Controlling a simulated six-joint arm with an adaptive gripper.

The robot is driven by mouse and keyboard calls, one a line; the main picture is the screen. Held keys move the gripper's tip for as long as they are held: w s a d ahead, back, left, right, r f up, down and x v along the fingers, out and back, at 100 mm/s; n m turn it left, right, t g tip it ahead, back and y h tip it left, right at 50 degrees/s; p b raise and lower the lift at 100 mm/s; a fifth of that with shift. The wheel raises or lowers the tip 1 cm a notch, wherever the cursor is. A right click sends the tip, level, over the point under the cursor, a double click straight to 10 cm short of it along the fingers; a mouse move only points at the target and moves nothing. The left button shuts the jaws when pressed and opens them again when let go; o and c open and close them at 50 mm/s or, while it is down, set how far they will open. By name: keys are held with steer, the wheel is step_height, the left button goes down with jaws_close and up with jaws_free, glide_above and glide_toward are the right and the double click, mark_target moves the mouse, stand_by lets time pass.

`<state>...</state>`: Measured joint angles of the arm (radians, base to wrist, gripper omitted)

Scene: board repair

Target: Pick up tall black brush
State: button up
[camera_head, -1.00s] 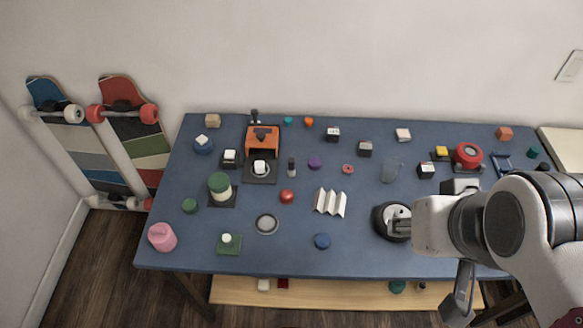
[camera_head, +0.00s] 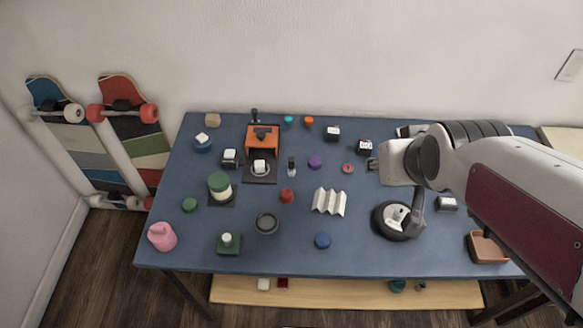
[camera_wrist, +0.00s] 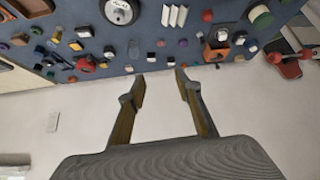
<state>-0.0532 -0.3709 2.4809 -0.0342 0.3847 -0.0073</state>
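A small upright dark item with a grey top (camera_head: 291,166), which looks like the tall black brush, stands right of the orange machine in the head view.
The orange machine (camera_head: 262,138) is close left of the brush, the purple piece (camera_head: 315,162) close right. A red ring (camera_head: 347,168) lies nearer my gripper. A white folded piece (camera_head: 329,202) and a black round device (camera_head: 393,222) stand toward the front. The wall is behind.

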steer(key=w+a+f+n+t+y, duration=0.1)
steer(key=w+a+f, duration=0.3)
steer(key=w+f, duration=0.3)
steer(key=w+a+f+n+t+y, duration=0.1)
steer(key=w+a+f+t, duration=0.15)
steer(key=w+f, duration=0.45)
steer(key=n+t+y, duration=0.1)
steer(key=y, duration=0.2)
glide_toward(293, 166)
steer(key=w, duration=0.3)
steer(key=shift+a+f, duration=0.1)
steer(key=shift+f, duration=0.1)
steer(key=shift+s+a+f+n+t, duration=0.25)
steer(key=shift+s+f+n+t, duration=0.1)
steer(key=shift+f, duration=0.1)
steer(key=shift+w, duration=0.15)
steer(key=shift+x, duration=1.3)
steer(key=shift+f, duration=0.1)
steer(key=shift+a+x, duration=0.15)
steer(key=shift+x, duration=1.1)
steer(key=shift+a+x, duration=0.15)
steer(key=shift+x, duration=1.1)
